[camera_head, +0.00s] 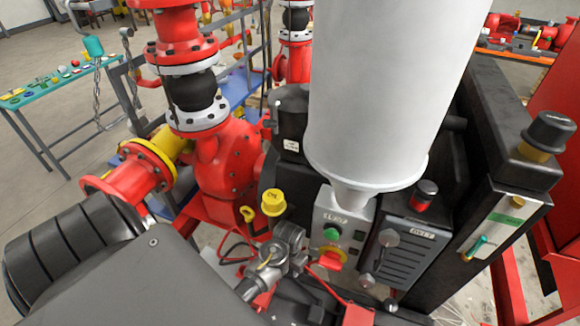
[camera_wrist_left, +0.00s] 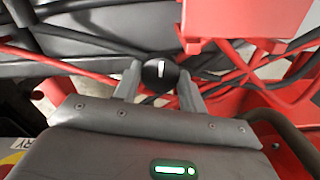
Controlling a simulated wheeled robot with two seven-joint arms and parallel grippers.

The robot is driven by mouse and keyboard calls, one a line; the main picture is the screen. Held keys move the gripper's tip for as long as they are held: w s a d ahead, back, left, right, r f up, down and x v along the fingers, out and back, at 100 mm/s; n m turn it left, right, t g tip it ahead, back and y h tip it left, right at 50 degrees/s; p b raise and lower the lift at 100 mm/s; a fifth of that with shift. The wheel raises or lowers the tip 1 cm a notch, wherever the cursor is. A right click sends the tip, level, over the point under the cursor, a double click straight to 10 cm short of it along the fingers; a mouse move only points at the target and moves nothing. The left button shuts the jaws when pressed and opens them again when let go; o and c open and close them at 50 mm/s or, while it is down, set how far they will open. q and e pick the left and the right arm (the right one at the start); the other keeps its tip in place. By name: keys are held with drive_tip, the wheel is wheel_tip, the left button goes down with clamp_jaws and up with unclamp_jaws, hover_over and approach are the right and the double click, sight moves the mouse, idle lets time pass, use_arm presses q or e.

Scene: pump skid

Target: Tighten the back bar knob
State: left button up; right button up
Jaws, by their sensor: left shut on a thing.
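In the left wrist view, a round black knob (camera_wrist_left: 159,73) with a short white bar mark on its face sits between the two grey fingers of my left gripper (camera_wrist_left: 158,80). The fingers are shut on the knob from both sides. The gripper's grey body with screws and a green light fills the lower part of that view. In the head view, the grey body of this gripper is at the lower left; I cannot clearly make out the fingertips or the held knob there. My right gripper is not in view.
A large white cylinder (camera_head: 390,80) blocks the middle of the head view. The belt guard (camera_head: 400,265) carries grey knobs. Beside it stand a control box (camera_head: 330,215), a silver valve (camera_head: 275,258) and red piping (camera_head: 222,155). Red and black cables (camera_wrist_left: 80,45) run behind the held knob.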

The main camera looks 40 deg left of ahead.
use_arm(q)
drive_tip(key=shift+w+r, duration=0.1)
drive_tip(key=shift+w, duration=0.05)
drive_tip(key=o, duration=1)
